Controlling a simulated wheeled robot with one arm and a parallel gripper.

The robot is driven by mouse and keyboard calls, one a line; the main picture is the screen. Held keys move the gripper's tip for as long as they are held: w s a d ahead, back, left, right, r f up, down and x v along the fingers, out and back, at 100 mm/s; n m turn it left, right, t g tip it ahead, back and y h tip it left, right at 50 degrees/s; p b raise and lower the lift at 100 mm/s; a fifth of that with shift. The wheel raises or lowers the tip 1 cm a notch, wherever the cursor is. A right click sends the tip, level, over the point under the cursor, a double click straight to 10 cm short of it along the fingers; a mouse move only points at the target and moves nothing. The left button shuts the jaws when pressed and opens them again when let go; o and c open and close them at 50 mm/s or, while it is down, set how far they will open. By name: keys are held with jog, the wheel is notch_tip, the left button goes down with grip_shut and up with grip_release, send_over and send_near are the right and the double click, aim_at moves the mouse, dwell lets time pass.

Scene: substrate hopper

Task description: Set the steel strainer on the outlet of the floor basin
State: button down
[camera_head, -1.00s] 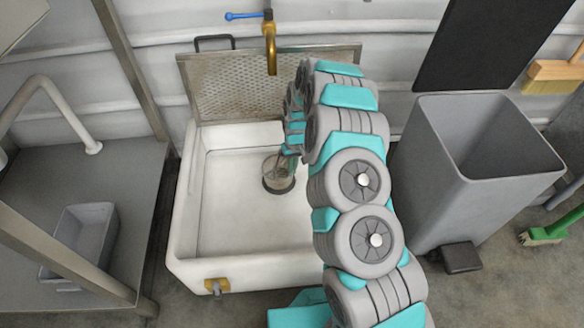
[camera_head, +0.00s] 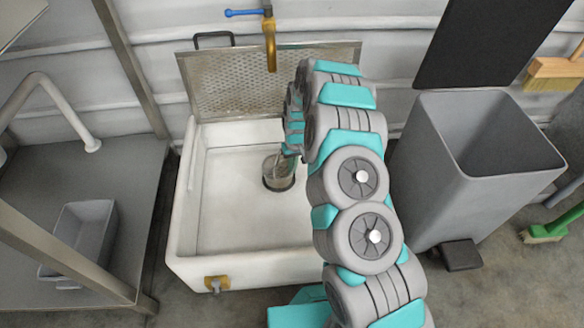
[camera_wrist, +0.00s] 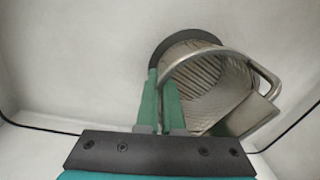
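The steel strainer (camera_head: 277,166) is a ribbed metal cup standing at the dark outlet ring (camera_head: 267,186) in the white floor basin (camera_head: 222,195). In the wrist view the strainer (camera_wrist: 218,85) looks tilted, with its open mouth and looped handle toward the camera. The black outlet ring (camera_wrist: 172,45) shows behind its far end. I cannot tell whether the strainer is fully seated. My gripper (camera_wrist: 163,80) has its two green fingers close together at the strainer's left wall, apparently pinching it. In the head view my arm partly hides the gripper.
A perforated panel (camera_head: 225,82) stands at the basin's back, below a brass tap (camera_head: 270,45). A grey bin (camera_head: 450,190) stands right of my arm. A steel table with a small grey tub (camera_head: 85,230) is on the left. The basin's left floor is clear.

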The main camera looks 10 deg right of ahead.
jog(key=c, duration=1)
grip_release()
jog(key=shift+r, duration=0.1)
jog(key=r, duration=0.5)
jog(key=r+p, duration=0.1)
jog(key=r, duration=0.1)
jog(key=shift+d+r, duration=0.3)
jog(key=s+r+p, duration=0.2)
jog(key=s+r, duration=0.4)
jog(key=r, duration=0.3)
jog(key=s+d+r+p, duration=0.1)
jog(key=s+r+p, duration=0.1)
jog(key=s+r, duration=0.55)
jog(key=s+r+p, duration=0.2)
jog(key=s+r, duration=0.2)
jog(key=r, duration=0.7)
jog(key=shift+s+d+r+m+g+h+p, duration=0.25)
jog(key=shift+s+d+r+p, duration=0.75)
jog(key=shift+s+r, duration=2.35)
jog(key=shift+s+d+r+m+g+h+p, duration=0.1)
jog(key=shift+s+d+r+m+g+p, duration=0.65)
jog(key=shift+s, duration=4.95)
jog(key=shift+s+d+r+m+t+h+p, duration=0.2)
jog(key=shift+s+d+r+p, duration=1.1)
jog(key=shift+s+r, duration=2.2)
jog(key=shift+s+d+f, duration=0.15)
jog(key=shift+s+f, duration=0.85)
